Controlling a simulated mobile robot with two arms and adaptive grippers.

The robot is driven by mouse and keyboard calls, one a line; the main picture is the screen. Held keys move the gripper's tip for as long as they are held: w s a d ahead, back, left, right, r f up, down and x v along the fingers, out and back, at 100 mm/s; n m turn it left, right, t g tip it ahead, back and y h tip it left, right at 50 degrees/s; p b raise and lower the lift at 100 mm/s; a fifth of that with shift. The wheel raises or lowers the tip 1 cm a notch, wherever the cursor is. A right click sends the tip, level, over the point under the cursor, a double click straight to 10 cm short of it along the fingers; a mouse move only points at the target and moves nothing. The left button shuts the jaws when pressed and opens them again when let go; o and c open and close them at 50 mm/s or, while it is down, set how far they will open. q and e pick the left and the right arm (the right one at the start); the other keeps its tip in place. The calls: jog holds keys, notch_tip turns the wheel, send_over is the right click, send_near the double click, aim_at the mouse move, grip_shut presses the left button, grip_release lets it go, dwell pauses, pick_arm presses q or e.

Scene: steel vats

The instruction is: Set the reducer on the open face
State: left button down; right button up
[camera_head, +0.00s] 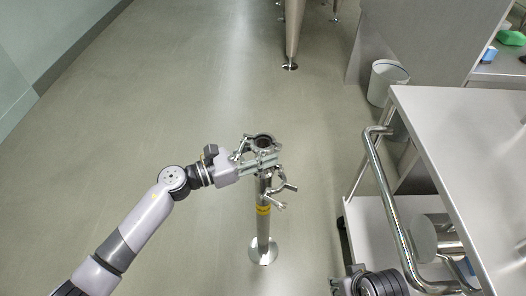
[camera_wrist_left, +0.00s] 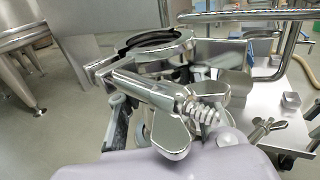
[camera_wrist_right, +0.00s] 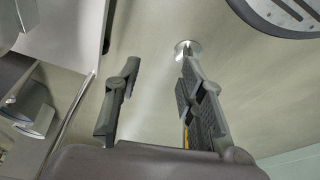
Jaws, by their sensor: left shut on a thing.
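A steel standpipe (camera_head: 263,230) with a yellow band rises from the floor. At its top is a round steel rim with a dark ring inside (camera_head: 263,142); the left wrist view shows it as a rim with a black seal (camera_wrist_left: 157,45). My left gripper (camera_head: 260,162) is shut on a steel clamp with wing nuts (camera_head: 278,186) at the pipe top. One wing nut (camera_wrist_left: 172,137) looms close in the left wrist view. How the clamp sits around the pipe is partly hidden. My right gripper (camera_wrist_right: 158,68) is open and empty. I cannot make out the reducer for certain.
A steel trolley (camera_head: 450,125) with a tubular handle (camera_head: 384,180) stands at the right. A steel cylinder (camera_head: 428,237) is on its lower shelf. A white bin (camera_head: 386,80) and a vat leg (camera_head: 293,35) are behind. The floor left of the pipe is free.

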pick_arm(q)
jog(key=shift+w+r, duration=0.1)
pick_arm(e)
jog(key=shift+s+r, duration=0.15)
dwell(0.3)
pick_arm(q)
jog(key=shift+w, duration=0.1)
pick_arm(e)
jog(key=shift+r, duration=0.45)
jog(key=shift+r, duration=0.1)
jog(key=shift+r, duration=0.2)
pick_arm(q)
jog(key=shift+b, duration=0.3)
pick_arm(e)
jog(key=shift+s+d+f, duration=0.1)
